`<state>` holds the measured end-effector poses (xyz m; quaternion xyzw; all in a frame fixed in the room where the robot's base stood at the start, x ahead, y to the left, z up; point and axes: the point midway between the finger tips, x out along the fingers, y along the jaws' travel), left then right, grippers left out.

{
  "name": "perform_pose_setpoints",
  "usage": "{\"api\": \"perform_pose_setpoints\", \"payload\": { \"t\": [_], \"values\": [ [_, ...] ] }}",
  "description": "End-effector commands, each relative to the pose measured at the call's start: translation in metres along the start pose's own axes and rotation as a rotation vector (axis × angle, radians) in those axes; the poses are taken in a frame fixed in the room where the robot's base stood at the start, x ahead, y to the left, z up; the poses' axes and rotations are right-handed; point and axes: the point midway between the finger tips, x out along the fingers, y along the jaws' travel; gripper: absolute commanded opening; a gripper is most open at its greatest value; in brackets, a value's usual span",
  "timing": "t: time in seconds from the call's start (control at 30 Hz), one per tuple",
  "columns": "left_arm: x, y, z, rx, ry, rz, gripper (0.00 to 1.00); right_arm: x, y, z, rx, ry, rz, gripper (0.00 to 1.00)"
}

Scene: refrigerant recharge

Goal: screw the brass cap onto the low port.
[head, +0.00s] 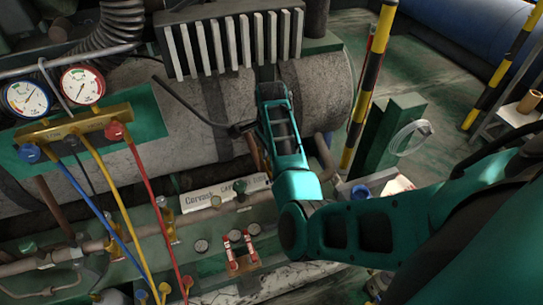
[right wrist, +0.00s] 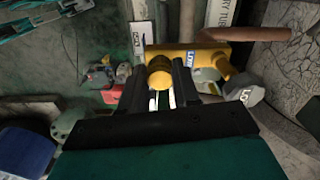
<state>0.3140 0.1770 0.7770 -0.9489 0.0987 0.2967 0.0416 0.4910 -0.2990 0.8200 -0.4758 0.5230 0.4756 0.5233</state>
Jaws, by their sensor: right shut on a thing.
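In the right wrist view my right gripper (right wrist: 160,82) is shut on the rounded brass cap (right wrist: 160,72), with a black finger on each side of it. Just beyond the cap is a yellow valve body (right wrist: 192,54) with a "LOW" label, the low port's fitting. The cap overlaps this fitting in the picture, so I cannot tell whether they touch. The port's opening is hidden behind the cap and fingers. In the head view my right arm reaches in from the right, but its gripper cannot be made out. My left gripper is not in view.
At the left in the head view, a brass manifold (head: 75,124) carries two gauges and blue, yellow and red hoses. A finned grey block (head: 232,42) and a large cylinder (head: 318,90) stand behind my arm. A copper pipe (right wrist: 262,35) runs beside the low fitting.

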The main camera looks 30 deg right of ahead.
Motion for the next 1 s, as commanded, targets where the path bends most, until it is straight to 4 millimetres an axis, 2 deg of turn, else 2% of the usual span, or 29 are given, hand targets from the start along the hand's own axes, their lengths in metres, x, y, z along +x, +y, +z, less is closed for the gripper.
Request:
{"api": "perform_pose_setpoints", "payload": {
  "t": [0.17,0.37,0.4,0.6,0.7,1.0],
  "values": [
    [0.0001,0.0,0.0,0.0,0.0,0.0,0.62,0.0001,-0.0004,0.0009,0.003,-0.002,-0.001,0.02],
    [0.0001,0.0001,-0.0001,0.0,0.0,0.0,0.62,0.0005,-0.0008,0.0016,0.203,-0.004,-0.001,0.02],
    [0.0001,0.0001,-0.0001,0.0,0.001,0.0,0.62,0.0008,-0.0006,0.0005,0.194,-0.001,-0.001,0.35],
    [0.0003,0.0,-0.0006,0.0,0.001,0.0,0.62,0.0007,-0.0004,0.0002,0.19,0.0,0.0,0.54],
    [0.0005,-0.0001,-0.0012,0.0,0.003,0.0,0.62,0.0007,-0.0003,0.0001,0.189,0.0,0.0,0.61],
    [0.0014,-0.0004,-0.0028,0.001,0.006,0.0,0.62,-0.0042,-0.0006,0.0001,0.188,0.0,0.0,0.61]
  ]
}}
